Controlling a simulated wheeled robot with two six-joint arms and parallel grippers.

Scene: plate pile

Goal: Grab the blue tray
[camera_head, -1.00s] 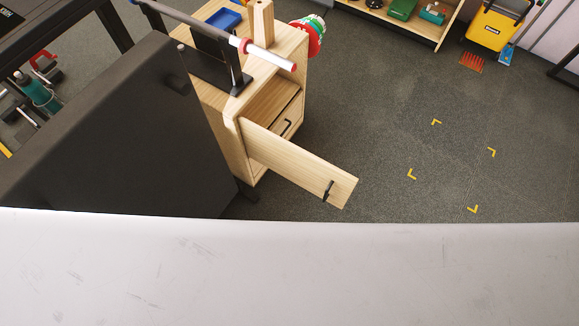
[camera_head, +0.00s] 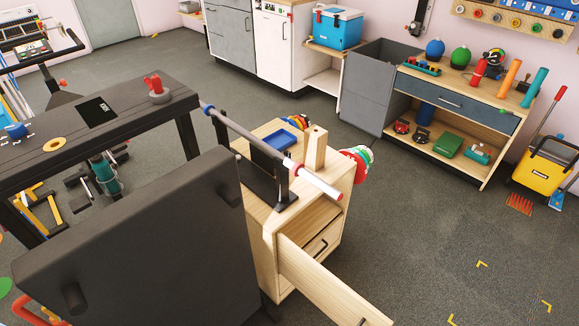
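The blue tray (camera_head: 282,139) is a small, shallow rectangular tray. It lies on top of the light wooden cabinet (camera_head: 262,214), near the cabinet's far left part. A black upright holder and a rod stand in front of it and to its right. Neither of my grippers shows in the head view, so their state is hidden.
The cabinet's drawer (camera_head: 318,280) hangs open toward the front. A rod (camera_head: 262,146) runs above the cabinet top beside a wooden block (camera_head: 315,148). A large black panel (camera_head: 135,240) stands close at left. Open floor (camera_head: 425,230) lies at right.

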